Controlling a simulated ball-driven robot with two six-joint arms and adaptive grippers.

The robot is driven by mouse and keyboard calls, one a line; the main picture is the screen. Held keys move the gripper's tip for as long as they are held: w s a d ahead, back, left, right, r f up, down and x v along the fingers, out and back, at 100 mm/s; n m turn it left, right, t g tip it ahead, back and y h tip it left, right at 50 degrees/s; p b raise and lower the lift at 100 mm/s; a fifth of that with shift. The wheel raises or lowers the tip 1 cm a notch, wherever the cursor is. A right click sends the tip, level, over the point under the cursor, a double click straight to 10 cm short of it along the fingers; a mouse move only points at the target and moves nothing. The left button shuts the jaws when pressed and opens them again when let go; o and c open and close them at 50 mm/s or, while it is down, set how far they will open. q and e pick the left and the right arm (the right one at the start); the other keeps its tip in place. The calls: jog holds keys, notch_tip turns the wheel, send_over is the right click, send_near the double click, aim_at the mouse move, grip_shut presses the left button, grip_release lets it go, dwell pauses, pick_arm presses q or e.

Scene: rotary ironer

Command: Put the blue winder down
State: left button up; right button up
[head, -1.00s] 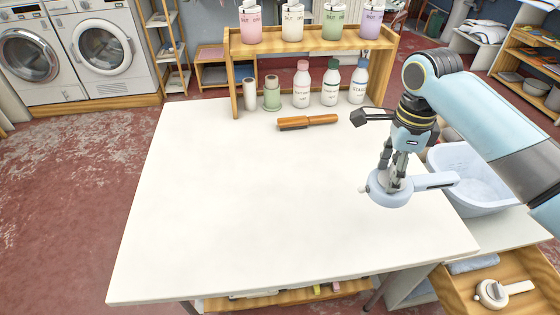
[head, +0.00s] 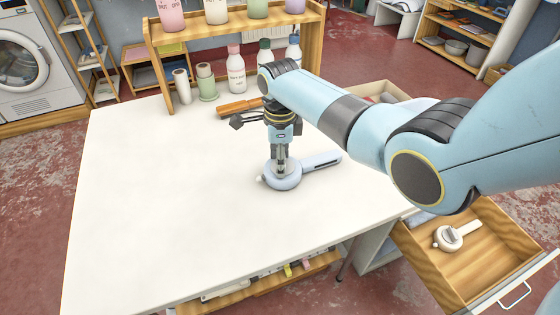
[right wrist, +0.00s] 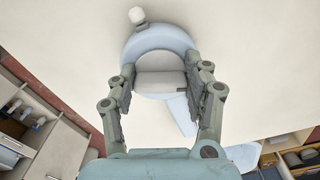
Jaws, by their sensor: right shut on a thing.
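The blue winder (head: 285,178) is a pale blue round body with a long arm pointing to the right and a small white knob at its left. It is over the right middle part of the white table (head: 160,190), low and level; I cannot tell whether it touches the top. My right gripper (head: 281,170) points down and is shut on the winder's raised middle grip. In the right wrist view the fingers (right wrist: 163,88) stand on both sides of that grip on the blue winder (right wrist: 160,42). My left gripper is not in view.
A wooden shelf (head: 235,27) with pots and bottles stands at the table's back. A brown-handled brush (head: 238,107) lies before it. A white winder (head: 455,236) lies in an open wooden drawer (head: 490,262) at lower right. The table's left and front are clear.

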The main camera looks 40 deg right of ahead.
jog(key=shift+f, duration=0.2)
jog(key=o, duration=1.2)
notch_tip(320, 180, up, 12)
jog(key=p, duration=0.2)
jog(key=shift+r, duration=0.15)
